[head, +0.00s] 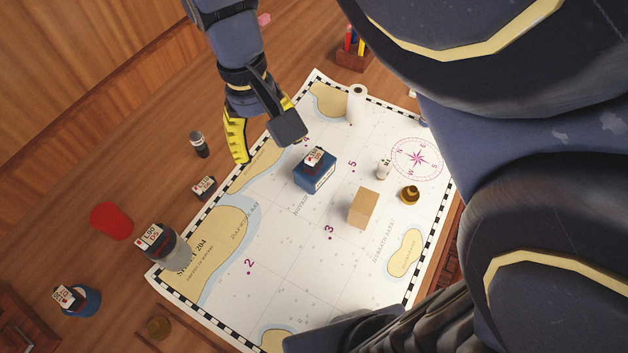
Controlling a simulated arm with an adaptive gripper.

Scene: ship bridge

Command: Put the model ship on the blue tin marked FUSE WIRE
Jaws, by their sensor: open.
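A blue box-shaped tin (318,182) stands on the chart with a small white, black and red label piece on top. A second blue, rounder container (88,302) with a similar label is at the lower left on the wood. The lettering on both is too small to read, so I cannot tell which is marked FUSE WIRE. I cannot make out a model ship; it may be hidden behind my arm. My gripper (268,146) has yellow fingers, is open and looks empty. It is above the chart's upper left edge, up and left of the blue box-shaped tin.
The chart (285,285) holds a tan block (363,208), brass pot (409,195), white bottle (383,169) and white roll (357,104). A grey jar (162,243), red object (110,220) and dark cylinder (199,144) lie left. The chart's lower middle is clear.

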